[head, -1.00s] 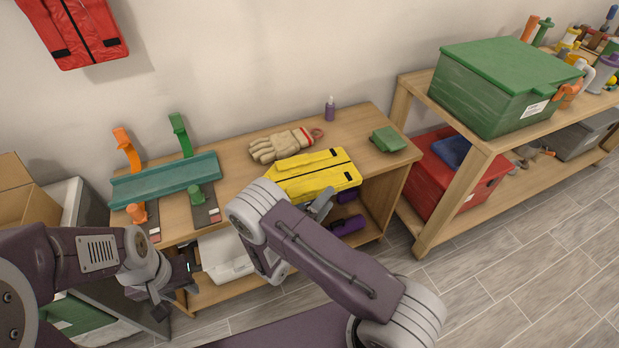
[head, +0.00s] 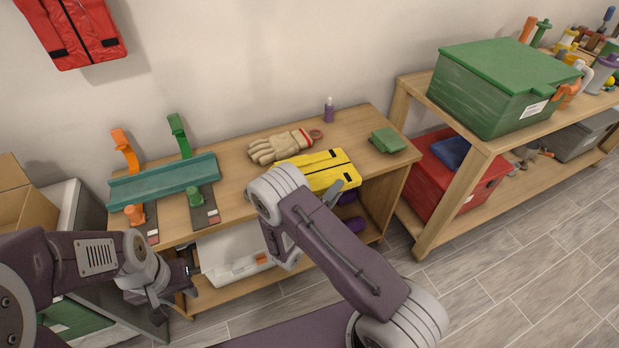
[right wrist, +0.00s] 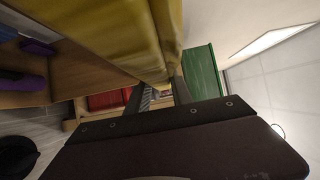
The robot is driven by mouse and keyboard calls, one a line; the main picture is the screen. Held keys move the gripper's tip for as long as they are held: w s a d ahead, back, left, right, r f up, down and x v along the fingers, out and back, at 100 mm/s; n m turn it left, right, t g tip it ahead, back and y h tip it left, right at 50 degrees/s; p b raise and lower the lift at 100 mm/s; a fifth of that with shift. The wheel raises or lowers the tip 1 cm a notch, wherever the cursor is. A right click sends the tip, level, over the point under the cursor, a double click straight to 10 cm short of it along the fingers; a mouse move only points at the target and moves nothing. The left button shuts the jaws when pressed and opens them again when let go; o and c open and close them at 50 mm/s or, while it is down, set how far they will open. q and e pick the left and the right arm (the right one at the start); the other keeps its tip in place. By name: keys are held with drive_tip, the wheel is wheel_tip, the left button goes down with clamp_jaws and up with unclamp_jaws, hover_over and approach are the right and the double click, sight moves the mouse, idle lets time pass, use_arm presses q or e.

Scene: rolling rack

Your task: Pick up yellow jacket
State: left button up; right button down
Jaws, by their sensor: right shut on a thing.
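The yellow jacket (head: 330,166) lies folded over the right part of the low bench, at its front edge, with dark straps showing. My right forearm covers its left end in the head view. My right gripper (head: 333,194) is at the jacket's front edge, partly hidden by my own arm. In the right wrist view the yellow cloth (right wrist: 120,35) fills the top, and the right gripper's fingers (right wrist: 157,93) meet its lower edge, shut on it. My left gripper (head: 178,288) hangs before the bench's left front, empty, its fingers apart.
On the bench top (head: 240,184) are work gloves (head: 278,147), a purple bottle (head: 329,110), a green folded item (head: 388,141) and a teal channel (head: 163,180). A shelf with a green bin (head: 490,95) and red box (head: 436,185) stands right. A white bin (head: 238,268) sits below.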

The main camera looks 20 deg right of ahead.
drive_tip(key=s+r+p, duration=0.4)
drive_tip(key=s+r, duration=0.7)
drive_tip(key=shift+s+d, duration=0.25)
drive_tip(key=shift+s, duration=0.1)
drive_tip(key=shift+p, duration=0.3)
idle(0.6)
